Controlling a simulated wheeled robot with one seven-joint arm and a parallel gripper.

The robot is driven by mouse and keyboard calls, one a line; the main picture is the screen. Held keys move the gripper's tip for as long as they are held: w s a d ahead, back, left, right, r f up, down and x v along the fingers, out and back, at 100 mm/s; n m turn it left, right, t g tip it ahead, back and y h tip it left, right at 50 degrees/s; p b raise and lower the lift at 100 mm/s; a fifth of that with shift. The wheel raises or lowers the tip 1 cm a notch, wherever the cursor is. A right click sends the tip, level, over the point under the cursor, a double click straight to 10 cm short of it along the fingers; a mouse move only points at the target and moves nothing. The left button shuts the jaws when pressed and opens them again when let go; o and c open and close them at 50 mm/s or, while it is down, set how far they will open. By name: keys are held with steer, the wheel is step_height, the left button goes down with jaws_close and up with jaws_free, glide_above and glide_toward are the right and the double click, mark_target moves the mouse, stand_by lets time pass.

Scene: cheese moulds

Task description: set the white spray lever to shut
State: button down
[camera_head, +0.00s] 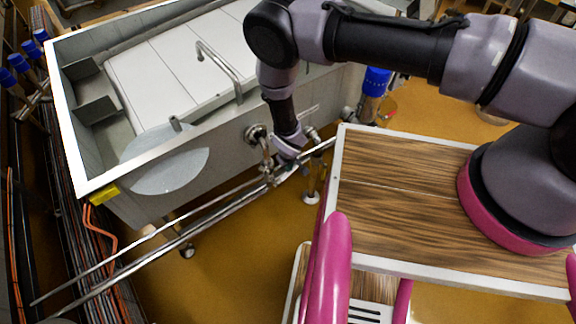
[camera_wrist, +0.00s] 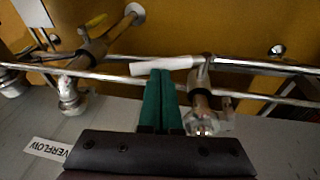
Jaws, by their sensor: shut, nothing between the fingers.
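The white spray lever (camera_wrist: 165,66) shows in the wrist view as a pale, slightly tilted bar. Its right end meets a metal valve (camera_wrist: 204,98), and the lever lies across the line of that valve's body. My gripper (camera_wrist: 160,74) has its two green fingers pressed together with nothing between them. The fingertips are right at the lever's lower edge, near its middle; I cannot tell whether they touch it. In the head view my gripper (camera_head: 285,167) is low beside the vat's side fittings, and the lever cannot be made out there.
Long metal rails (camera_wrist: 115,74) run behind the fingers. An overflow label (camera_wrist: 46,150) is on the vat's wall. The steel vat (camera_head: 128,195) stands left of my arm.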

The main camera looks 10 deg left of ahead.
mark_target(294, 168)
steer(key=shift+w+d+f+g+y, duration=0.25)
steer(key=shift+d+g+y, duration=0.05)
steer(key=shift+d, duration=0.05)
steer(key=shift+w+d+f+g+y, duration=0.2)
steer(key=shift+w+f+g+y, duration=0.1)
steer(key=shift+f+g+y, duration=0.3)
steer(key=shift+w+d+f, duration=0.2)
steer(key=shift+w+f, duration=0.15)
steer(key=shift+f, duration=0.25)
